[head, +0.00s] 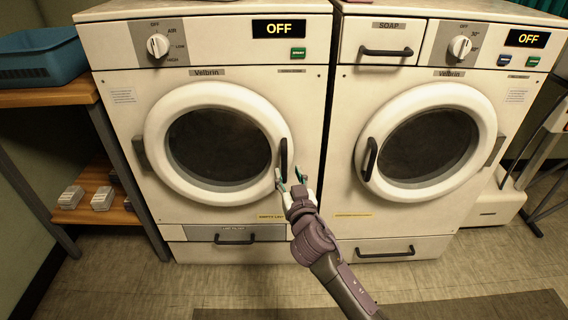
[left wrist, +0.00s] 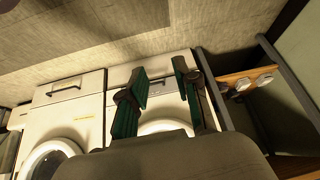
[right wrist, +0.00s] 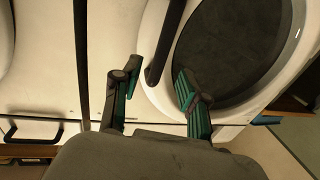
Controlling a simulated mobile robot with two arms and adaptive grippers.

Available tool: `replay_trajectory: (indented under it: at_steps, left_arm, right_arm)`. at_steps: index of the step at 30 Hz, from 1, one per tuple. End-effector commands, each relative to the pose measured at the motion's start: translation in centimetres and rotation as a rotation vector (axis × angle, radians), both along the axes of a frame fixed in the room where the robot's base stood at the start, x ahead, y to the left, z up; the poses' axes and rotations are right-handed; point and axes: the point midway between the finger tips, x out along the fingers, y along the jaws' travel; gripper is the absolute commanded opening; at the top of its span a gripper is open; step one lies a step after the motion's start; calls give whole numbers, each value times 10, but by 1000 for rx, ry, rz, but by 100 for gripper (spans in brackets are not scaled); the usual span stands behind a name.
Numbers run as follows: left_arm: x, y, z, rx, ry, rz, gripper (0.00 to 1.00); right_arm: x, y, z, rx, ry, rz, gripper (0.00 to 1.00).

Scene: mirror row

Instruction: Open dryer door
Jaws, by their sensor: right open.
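The dryer (head: 312,110) is the left white machine, with a round door (head: 161,135) that is closed. A black vertical handle (head: 284,155) sits on the door's right rim; it also shows in the right wrist view (right wrist: 166,45). My right gripper (head: 288,177) is at the handle's lower end. In the right wrist view my right gripper (right wrist: 158,82) is open, its fingers on either side of the handle, with gaps visible. My left gripper (left wrist: 160,72) is open and empty in the left wrist view, and is not seen in the head view.
A similar machine (head: 345,215) with a soap drawer (head: 382,33) stands close on the right. A shelf unit (head: 60,97) with a blue basket (head: 40,58) stands at left. A lint filter drawer (head: 200,234) is below the dryer door. The floor (head: 450,262) in front is clear.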

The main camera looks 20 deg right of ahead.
Motion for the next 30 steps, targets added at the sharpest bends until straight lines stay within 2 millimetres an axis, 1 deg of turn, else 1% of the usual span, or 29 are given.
replay_trajectory:
  at_steps: [1, 3, 6, 9, 14, 22, 27, 30]
  left_arm:
    - [5, -2, 0, -6, -26, -3, 31]
    - [14, -5, 3, -15, -70, -6, 31]
    - [24, -8, 8, -27, -125, -10, 31]
    - [32, -11, 12, -37, -169, -13, 31]
    - [38, -13, 16, -44, -205, -16, 31]
    - [39, -13, 17, -46, -210, -16, 31]
    - [38, -13, 17, -46, -210, -16, 31]
    - [38, -13, 17, -46, -210, -16, 31]
  right_arm:
    - [12, -2, 1, -3, -3, -2, 43]
    - [25, -3, -1, -3, -1, -1, 43]
    - [41, -4, -1, -2, -1, -1, 43]
    - [51, -5, -1, -2, 0, -1, 43]
    - [60, -5, -1, 0, 1, -1, 43]
    - [61, -5, -1, 0, 1, 0, 43]
    - [60, -5, -1, -1, 1, -1, 15]
    - [60, -5, -1, -1, 1, -1, 0]
